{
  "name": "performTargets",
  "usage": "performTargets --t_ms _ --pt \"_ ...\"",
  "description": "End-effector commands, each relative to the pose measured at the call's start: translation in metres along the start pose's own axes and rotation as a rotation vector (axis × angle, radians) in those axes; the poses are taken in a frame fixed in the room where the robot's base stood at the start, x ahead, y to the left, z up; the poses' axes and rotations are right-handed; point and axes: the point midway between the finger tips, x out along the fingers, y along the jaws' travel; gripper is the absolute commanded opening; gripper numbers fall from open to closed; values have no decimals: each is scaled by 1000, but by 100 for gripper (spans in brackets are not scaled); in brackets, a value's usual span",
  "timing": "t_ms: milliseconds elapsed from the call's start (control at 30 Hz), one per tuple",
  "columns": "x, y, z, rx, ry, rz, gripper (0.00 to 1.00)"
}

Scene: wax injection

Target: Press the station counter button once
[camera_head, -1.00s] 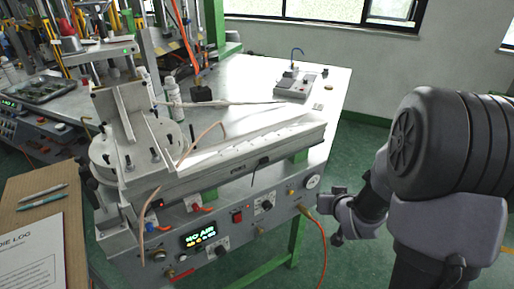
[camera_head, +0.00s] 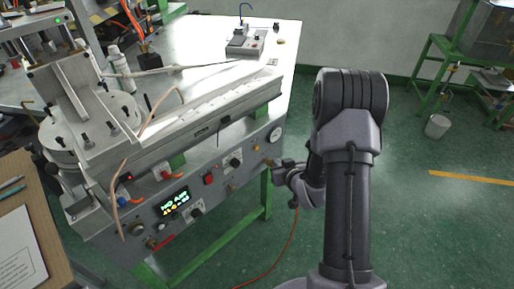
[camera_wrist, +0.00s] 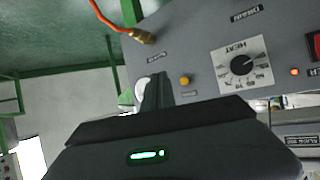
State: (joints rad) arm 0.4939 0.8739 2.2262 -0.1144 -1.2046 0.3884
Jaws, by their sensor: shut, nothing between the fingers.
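The grey front panel (camera_head: 222,190) of the bench machine carries knobs, switches and a lit display (camera_head: 174,203). A small yellow button (camera_wrist: 184,80) sits on this panel between the heat dial and my fingers in the wrist view. The labels beside it are too small to read, so I cannot tell for sure that it is the counter button. My gripper (camera_head: 279,164) is shut and empty, just off the panel's right end, below the round gauge (camera_head: 275,135). Its closed fingers (camera_wrist: 157,90) stand close beside the yellow button in the wrist view. Contact is not visible.
A heat dial (camera_wrist: 244,65) and a red switch (camera_wrist: 315,44) sit farther along the panel. An orange hose (camera_head: 294,235) hangs from the panel below my gripper. A control box (camera_head: 246,42) stands on the bench top.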

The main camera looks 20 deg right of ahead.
Motion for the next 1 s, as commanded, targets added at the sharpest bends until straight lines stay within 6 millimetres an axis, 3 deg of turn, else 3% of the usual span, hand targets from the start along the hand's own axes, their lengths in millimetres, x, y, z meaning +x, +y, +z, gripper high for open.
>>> performTargets --t_ms 400,1000 --pt "43 -23 -22 -1 0 -1 0" --pt "47 -25 -25 0 0 0 0"
